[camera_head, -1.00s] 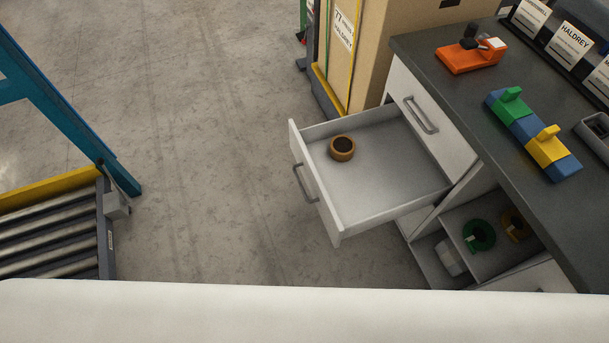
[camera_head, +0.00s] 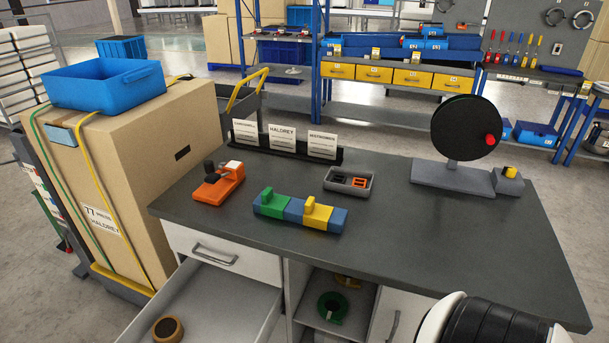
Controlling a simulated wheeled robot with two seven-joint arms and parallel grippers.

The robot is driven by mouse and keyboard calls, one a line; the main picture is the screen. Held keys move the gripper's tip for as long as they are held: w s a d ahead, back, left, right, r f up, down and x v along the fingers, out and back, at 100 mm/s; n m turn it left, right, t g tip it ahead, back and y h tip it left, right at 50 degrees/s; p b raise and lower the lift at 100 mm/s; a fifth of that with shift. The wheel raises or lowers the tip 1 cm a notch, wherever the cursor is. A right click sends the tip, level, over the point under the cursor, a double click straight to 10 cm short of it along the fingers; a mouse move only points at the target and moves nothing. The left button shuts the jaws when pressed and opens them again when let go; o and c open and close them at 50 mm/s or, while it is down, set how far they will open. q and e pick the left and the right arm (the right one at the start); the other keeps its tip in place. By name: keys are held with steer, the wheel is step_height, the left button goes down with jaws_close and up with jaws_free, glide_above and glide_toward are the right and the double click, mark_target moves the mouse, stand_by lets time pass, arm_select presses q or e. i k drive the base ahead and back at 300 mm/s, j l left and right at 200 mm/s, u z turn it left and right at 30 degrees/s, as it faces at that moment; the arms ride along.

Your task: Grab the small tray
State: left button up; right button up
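A small grey tray (camera_head: 348,181) lies on the dark workbench top (camera_head: 400,230), near its middle. It holds small orange and dark items in its compartments. A blue, green and yellow block piece (camera_head: 300,211) lies just in front of it and to its left. Neither of my grippers shows in the view. A black and white part of my own arm shows at the bottom right, with no fingers visible.
An orange tape dispenser (camera_head: 219,181) and a label stand (camera_head: 285,149) are on the bench left of the tray. A black disc on a grey base (camera_head: 452,178) stands right. An open drawer (camera_head: 222,303) juts out below, holding a brown ring (camera_head: 168,329). The bench's front right is clear.

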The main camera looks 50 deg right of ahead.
mark_target(346, 188)
steer(key=z, duration=1.8)
